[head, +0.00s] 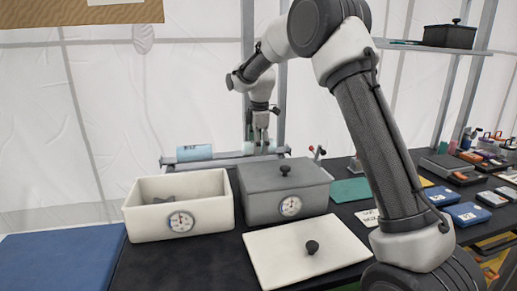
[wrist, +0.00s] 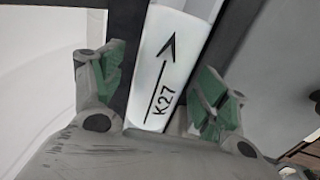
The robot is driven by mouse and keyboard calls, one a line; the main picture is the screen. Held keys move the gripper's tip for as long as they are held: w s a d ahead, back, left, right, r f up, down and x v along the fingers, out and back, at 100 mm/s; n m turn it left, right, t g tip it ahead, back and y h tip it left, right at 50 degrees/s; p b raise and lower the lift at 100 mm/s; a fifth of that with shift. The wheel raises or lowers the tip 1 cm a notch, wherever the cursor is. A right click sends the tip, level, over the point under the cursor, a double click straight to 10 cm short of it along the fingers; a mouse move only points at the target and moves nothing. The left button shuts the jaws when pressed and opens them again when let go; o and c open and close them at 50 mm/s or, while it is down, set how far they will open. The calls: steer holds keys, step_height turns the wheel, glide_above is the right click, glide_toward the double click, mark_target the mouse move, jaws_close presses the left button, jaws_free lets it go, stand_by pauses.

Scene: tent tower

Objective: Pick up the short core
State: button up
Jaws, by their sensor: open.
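In the wrist view a whitish core (wrist: 160,85) marked K27 with a black arrow lies between the two green-padded fingers of my gripper. The fingers stand apart on either side of it, and I see a gap at each side. In the head view my gripper (head: 260,138) points down over the right part of the rack (head: 232,159) at the back of the table. A light blue core (head: 194,152) lies on the rack's left part. The core under my gripper is mostly hidden in the head view, so I cannot compare their lengths.
An open white box (head: 150,220) with a dial stands in front of the rack, something grey inside. A lidded grey box (head: 262,190) with a dial stands beside it. A white lid (head: 285,262) lies in front. A blue mat (head: 62,262) is at left; tools crowd the right.

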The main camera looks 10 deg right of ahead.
steer(key=c, duration=1.3)
